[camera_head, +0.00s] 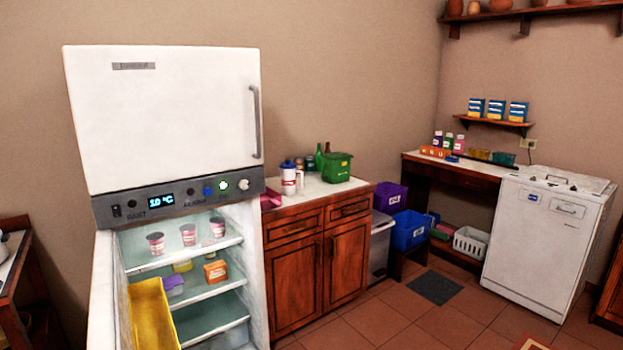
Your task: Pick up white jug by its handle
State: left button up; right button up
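A white jug (289,181) with a blue lid and a red band stands upright on the counter, just right of the fridge. Its handle seems to be on the right side, but it is small in the picture. A green bin (336,168) stands to its right on the same counter, with bottles behind. Neither of my grippers shows in the head view, and nothing touches the jug.
The fridge (160,120) has its lower compartment open, with cups and boxes on its shelves. The wooden cabinet (318,262) carries the counter. Purple and blue bins and a white dishwasher (545,240) stand to the right. The tiled floor (430,325) in front is mostly clear.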

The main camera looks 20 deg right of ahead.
aim_at(289, 189)
jog(key=i+l, duration=0.15)
jog(key=l, duration=0.25)
jog(key=i+l, duration=0.15)
jog(key=l, duration=0.2)
jog(key=i+l, duration=0.15)
jog(key=l, duration=0.25)
jog(key=i+l+u, duration=0.1)
jog(key=l, duration=0.3)
jog(key=i+l, duration=0.2)
jog(key=l, duration=0.2)
jog(key=i+l, duration=0.15)
jog(key=i, duration=0.2)
jog(key=i+l, duration=0.15)
jog(key=i, duration=0.2)
jog(key=i+l, duration=0.15)
jog(key=i, duration=0.2)
jog(key=i+j, duration=0.15)
jog(key=i, duration=0.55)
jog(key=i+j+u, duration=0.1)
jog(key=i, duration=0.6)
